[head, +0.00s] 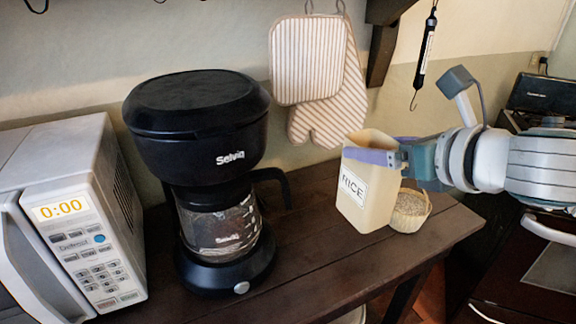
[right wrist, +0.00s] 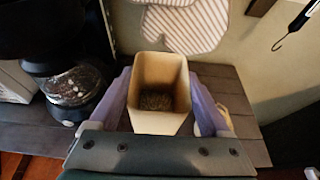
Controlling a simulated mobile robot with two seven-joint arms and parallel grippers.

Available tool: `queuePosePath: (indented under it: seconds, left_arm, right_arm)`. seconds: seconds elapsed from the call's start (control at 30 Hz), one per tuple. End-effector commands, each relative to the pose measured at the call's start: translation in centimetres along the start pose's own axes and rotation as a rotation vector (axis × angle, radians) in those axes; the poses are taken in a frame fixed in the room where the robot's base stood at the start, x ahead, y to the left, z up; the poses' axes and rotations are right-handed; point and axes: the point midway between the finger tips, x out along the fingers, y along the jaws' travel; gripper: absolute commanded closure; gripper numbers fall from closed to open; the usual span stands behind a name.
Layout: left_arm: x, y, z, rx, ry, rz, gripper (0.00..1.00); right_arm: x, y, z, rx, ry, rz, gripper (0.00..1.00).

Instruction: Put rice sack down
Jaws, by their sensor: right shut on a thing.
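The rice container, a tall cream open-topped box with a RICE label (head: 354,190), is upright at the right end of the dark wooden shelf. My right gripper (head: 376,148) comes in from the right and is shut on it near its top, one lavender finger across the front side. In the right wrist view the box (right wrist: 158,116) sits between both fingers (right wrist: 160,98), with dark grainy contents at its bottom. Its base is on or just above the shelf; I cannot tell which. A small woven sack of grain (head: 410,212) stands just behind and right of it, partly hidden. My left gripper is not in view.
A black coffee maker (head: 200,130) stands left of the box, with a white microwave (head: 75,220) farther left. Striped oven mitts (head: 312,70) hang on the wall behind. Bare shelf (head: 305,255) lies between coffee maker and box. A stove (head: 540,255) is at the right.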

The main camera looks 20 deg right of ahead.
Motion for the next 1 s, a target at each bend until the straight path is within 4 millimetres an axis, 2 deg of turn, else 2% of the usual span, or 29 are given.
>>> queuePosePath:
  seconds: [0.03, 0.1, 0.23, 0.37, 0.53, 0.63, 1.0]
  left_arm:
    - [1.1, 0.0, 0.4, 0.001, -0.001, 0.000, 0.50]
    - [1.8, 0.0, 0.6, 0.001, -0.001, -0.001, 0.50]
    - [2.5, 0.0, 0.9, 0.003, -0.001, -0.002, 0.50]
    - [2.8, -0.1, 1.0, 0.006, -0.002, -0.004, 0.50]
    - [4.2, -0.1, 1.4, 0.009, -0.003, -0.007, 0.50]
    - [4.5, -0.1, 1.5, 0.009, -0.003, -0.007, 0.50]
    - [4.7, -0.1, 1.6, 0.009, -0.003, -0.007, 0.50]
  right_arm:
    - [0.8, 0.0, -2.0, 0.006, 0.002, -0.002, 1.00]
    - [1.6, 0.0, -3.6, 0.007, 0.000, -0.002, 1.00]
    - [2.4, 0.0, -5.5, 0.004, -0.001, -0.001, 1.00]
    - [2.7, 0.0, -6.3, 0.002, -0.003, -0.001, 1.00]
    - [3.8, 0.0, -8.9, 0.004, -0.001, -0.001, 1.00]
    - [4.1, 0.0, -9.6, 0.002, -0.002, 0.000, 1.00]
    - [4.2, 0.0, -9.8, -0.001, -0.003, 0.000, 1.00]
